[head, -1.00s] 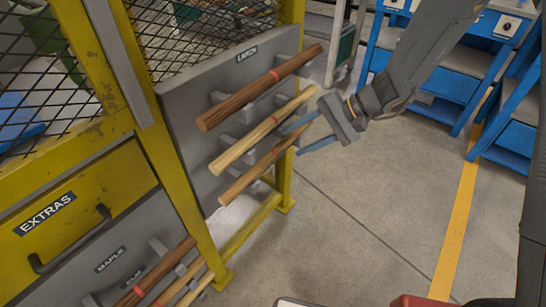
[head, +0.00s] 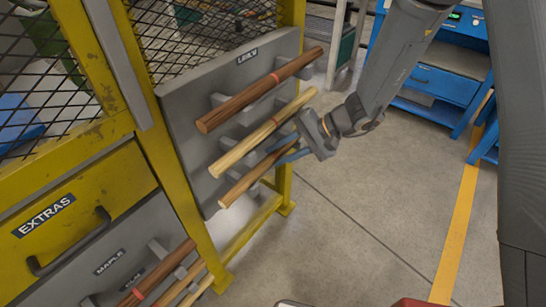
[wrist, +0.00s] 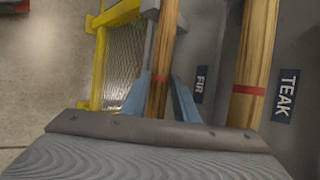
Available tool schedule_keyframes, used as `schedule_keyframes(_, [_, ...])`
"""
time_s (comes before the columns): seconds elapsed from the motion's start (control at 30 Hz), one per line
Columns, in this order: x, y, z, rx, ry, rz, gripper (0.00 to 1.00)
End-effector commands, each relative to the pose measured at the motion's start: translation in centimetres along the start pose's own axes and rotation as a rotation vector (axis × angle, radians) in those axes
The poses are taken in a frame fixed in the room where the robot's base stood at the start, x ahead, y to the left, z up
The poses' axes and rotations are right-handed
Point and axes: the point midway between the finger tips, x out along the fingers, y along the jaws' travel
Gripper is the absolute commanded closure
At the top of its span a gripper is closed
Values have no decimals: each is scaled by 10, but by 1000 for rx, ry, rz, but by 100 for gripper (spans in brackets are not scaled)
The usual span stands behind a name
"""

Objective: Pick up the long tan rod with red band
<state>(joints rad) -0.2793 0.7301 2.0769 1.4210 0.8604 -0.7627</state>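A long tan rod with a red band (head: 240,150) lies in the middle place of the upper grey rack panel. In the wrist view a tan rod with a red band (wrist: 258,50) runs along the right, outside my fingers. A browner, thinner rod (head: 240,188) lies lowest on the panel. My gripper (head: 274,156) is open at this lowest rod, below the tan one. In the wrist view my gripper (wrist: 160,82) has a blue finger on each side of the brown rod (wrist: 163,50), which bears a faint reddish mark. Contact with the rod cannot be told.
A thick brown rod (head: 225,113) with a red band lies above. More rods (head: 157,275) lie on a lower panel. A yellow mesh frame (head: 202,225) and a drawer marked EXTRAS (head: 85,205) stand left. The floor (head: 365,215) to the right is clear.

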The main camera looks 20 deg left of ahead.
Motion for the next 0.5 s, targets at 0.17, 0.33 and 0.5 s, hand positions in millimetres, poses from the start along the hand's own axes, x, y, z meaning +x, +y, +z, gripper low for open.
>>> schedule_keyframes(0.17, [0,0,0,0,0,0,100])
schedule_keyframes(0.33, [0,0,0,0,0,0,100])
schedule_keyframes(0.5, [-4,0,0,0,0,0,100])
